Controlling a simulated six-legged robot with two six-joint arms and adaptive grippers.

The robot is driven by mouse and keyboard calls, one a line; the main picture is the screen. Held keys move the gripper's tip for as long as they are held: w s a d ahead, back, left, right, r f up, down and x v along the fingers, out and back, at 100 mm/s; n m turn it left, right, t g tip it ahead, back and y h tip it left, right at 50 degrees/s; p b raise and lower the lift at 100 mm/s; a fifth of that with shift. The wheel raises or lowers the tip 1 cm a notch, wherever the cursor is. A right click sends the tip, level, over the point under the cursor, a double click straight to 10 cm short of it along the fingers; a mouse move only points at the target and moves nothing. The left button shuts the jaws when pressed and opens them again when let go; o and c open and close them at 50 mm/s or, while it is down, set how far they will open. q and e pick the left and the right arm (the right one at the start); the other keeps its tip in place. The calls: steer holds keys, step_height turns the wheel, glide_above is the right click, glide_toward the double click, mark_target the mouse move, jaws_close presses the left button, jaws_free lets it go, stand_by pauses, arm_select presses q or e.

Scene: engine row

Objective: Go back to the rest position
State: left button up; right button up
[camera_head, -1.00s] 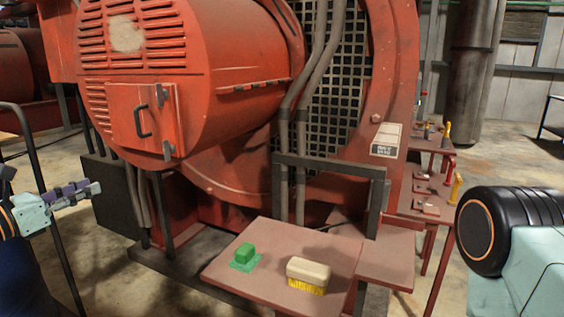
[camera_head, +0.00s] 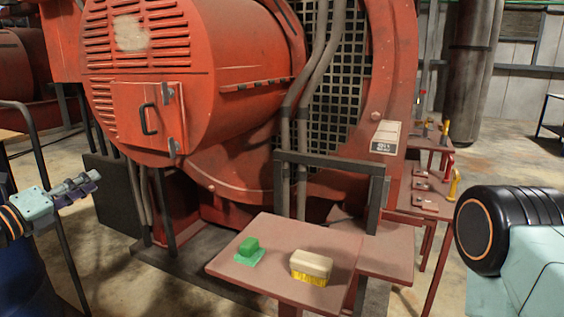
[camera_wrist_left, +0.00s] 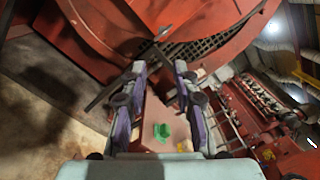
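My left gripper (camera_head: 92,184) is at the left edge of the head view, held out in the air away from the small red table. The left wrist view shows its two fingers (camera_wrist_left: 160,68) spread apart with nothing between the tips. My right gripper is outside both views; only a link of my right arm, with a black rounded joint, shows at the right edge of the head view.
A large red engine (camera_head: 215,75) stands behind. Dark posts and pipes rise beside the table. More red stands (camera_head: 433,200) are at the right.

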arm_select(q)
steer(key=s+d+f+n+g+y, duration=0.2)
steer(key=s+d+f+n+g, duration=0.15)
steer(key=d+f+n, duration=0.75)
steer(key=s+d+f+n+g+y, duration=0.1)
steer(key=s+d+f+n+g, duration=0.3)
steer(key=f+n, duration=0.85)
steer(key=s+d+f+n+g+y, duration=0.1)
steer(key=s+f, duration=0.4)
steer(key=s, duration=0.6)
steer(key=s+d+f+n+g+y, duration=0.1)
steer(key=s+d+f+n+g, duration=0.2)
steer(key=s, duration=0.9)
steer(key=s+d+f+n+g+y, duration=0.1)
steer(key=s+d+f+n+g, duration=0.1)
steer(key=s+f+g, duration=0.4)
steer(key=s+f+n, duration=0.1)
steer(key=s+f, duration=0.1)
steer(key=s, duration=0.3)
steer(key=shift+s+d+f, duration=0.3)
